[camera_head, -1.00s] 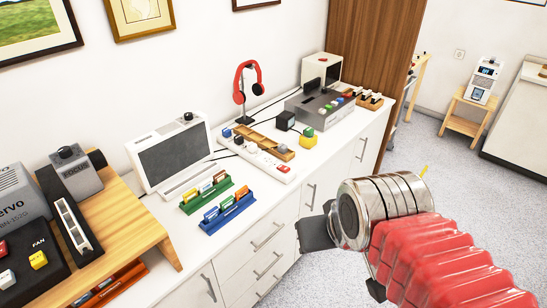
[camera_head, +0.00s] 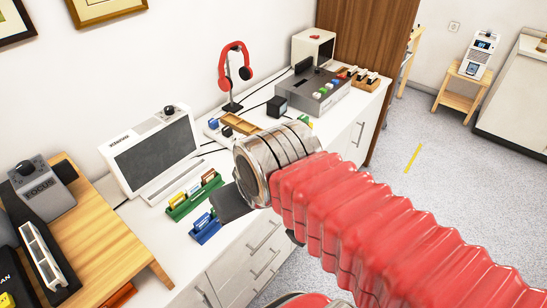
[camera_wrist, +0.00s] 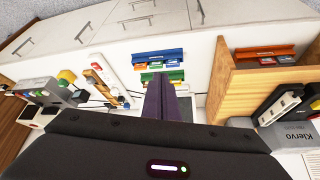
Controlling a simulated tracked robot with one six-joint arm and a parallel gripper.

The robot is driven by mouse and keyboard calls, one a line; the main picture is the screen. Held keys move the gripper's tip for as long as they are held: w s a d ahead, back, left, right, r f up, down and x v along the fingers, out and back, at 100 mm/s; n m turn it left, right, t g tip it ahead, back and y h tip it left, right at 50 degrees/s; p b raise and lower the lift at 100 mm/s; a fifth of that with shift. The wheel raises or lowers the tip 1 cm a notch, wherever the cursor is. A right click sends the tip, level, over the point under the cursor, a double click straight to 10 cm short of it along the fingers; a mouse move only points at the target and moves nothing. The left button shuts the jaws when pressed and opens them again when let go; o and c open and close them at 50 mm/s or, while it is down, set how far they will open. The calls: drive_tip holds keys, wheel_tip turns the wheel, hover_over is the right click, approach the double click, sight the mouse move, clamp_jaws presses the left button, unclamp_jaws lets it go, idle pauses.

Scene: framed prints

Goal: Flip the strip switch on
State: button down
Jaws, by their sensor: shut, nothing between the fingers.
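The white power strip (camera_head: 209,131) lies on the white counter in the head view. Its near end, where the switch is, is hidden behind my arm. In the wrist view the strip (camera_wrist: 107,74) lies left of my fingers, with a small red-orange patch near its upper end. Whether the switch is on cannot be told. My gripper (camera_head: 228,203) is shut and empty, above the counter's front part, near the green and blue card racks. The fingers also show in the wrist view (camera_wrist: 167,98), apart from the strip.
A green rack (camera_head: 194,197) and a blue rack (camera_head: 205,228) of cards are close by my gripper. A monitor (camera_head: 152,155), a red headphone stand (camera_head: 234,75), a wooden tray (camera_head: 240,123) and a grey button box (camera_head: 316,92) stand along the counter.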

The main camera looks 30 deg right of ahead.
drive_tip(key=shift+w+d, duration=0.15)
drive_tip(key=w+d+t+h, duration=0.3)
drive_tip(key=w+d, duration=0.8)
drive_tip(key=d, duration=0.2)
drive_tip(key=w+d+t+h, duration=0.2)
drive_tip(key=w+d, duration=0.8)
drive_tip(key=d, duration=0.3)
drive_tip(key=w+d+f+n+t+y, duration=0.1)
drive_tip(key=w+d+f+n+y, duration=0.15)
drive_tip(key=d+f, duration=0.35)
drive_tip(key=s+f+n+t+y, duration=0.1)
drive_tip(key=s+f+y, duration=0.5)
drive_tip(key=f, duration=0.4)
drive_tip(key=shift+s+a+f+y, duration=0.35)
drive_tip(key=shift+s+a+y, duration=0.05)
drive_tip(key=shift+y, duration=0.05)
